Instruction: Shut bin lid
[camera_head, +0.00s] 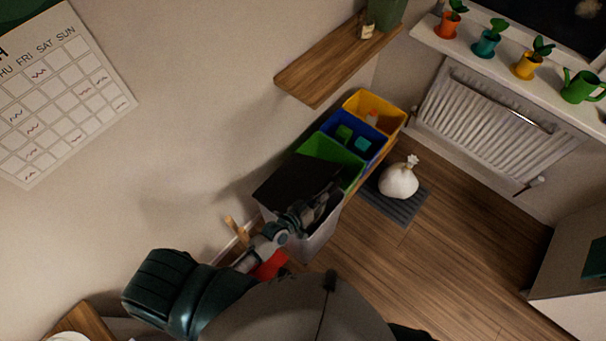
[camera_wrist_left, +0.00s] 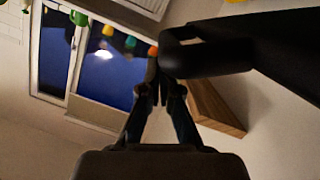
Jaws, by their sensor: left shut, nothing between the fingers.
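The bin with a light grey body (camera_head: 318,241) stands against the wall, at the near end of a row of bins. Its dark lid (camera_head: 290,181) shows as a tilted panel on the wall side, above the body. My left gripper (camera_head: 300,214) is at the lid's near edge, over the bin; its tips are dark and hard to tell from the lid. In the left wrist view the fingers (camera_wrist_left: 160,88) are together and empty. A black slab with a rounded end (camera_wrist_left: 208,55), seemingly the lid, is right beside the fingertips; contact is unclear. My right gripper is not in view.
Open green (camera_head: 333,150), blue (camera_head: 374,137) and yellow (camera_head: 388,105) bins stand beyond the grey bin. A white tied bag (camera_head: 398,181) lies on a grey mat (camera_head: 392,207). A wooden shelf (camera_head: 325,68) juts out above. The wooden floor to the right is clear.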

